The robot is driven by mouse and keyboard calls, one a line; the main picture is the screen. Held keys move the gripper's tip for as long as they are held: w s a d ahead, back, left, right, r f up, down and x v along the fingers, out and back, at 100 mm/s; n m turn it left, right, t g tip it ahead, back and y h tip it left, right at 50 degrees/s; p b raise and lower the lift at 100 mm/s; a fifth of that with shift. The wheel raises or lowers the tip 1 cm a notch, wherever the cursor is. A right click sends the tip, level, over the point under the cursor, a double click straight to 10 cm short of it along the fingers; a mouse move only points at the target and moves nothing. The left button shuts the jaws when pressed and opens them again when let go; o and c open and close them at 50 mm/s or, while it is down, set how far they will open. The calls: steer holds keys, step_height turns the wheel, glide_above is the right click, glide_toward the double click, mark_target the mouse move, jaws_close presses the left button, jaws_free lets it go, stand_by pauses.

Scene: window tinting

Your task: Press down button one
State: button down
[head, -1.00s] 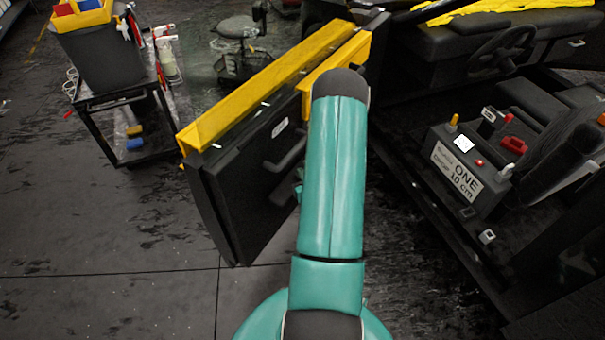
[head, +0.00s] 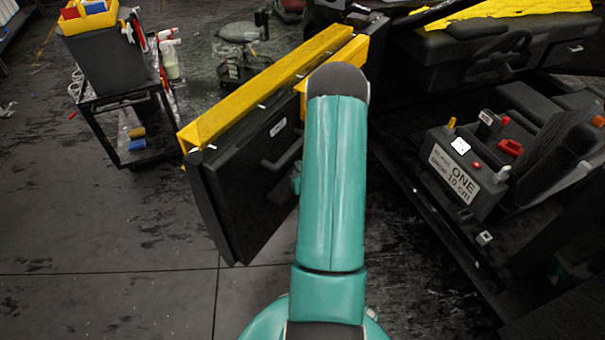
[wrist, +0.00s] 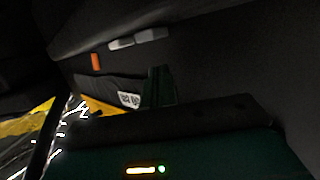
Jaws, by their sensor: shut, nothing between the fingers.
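A dark box labelled "ONE" and "10 cm" (head: 455,172) stands inside the open vehicle at the right of the head view. A small red button (head: 477,165) is on its top, beside a white patch (head: 460,146). A yellow-orange knob and a pale knob stick up at its ends. In the head view my arm hides most of my gripper. In the dark wrist view the narrow teal fingers of my gripper (wrist: 160,87) look shut and empty. The box cannot be made out in the wrist view, and my gripper is not touching it in the head view.
An open black door with a yellow top edge (head: 262,90) stands left of my arm. A red object (head: 510,147) lies behind the box. A black cart (head: 125,95) stands at the far left. The floor at the left front is clear.

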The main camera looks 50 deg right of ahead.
steer(key=v, duration=0.9)
steer(key=shift+s+a+r, duration=0.2)
steer(key=shift+a, duration=0.05)
steer(key=shift+s, duration=0.1)
stand_by(0.4)
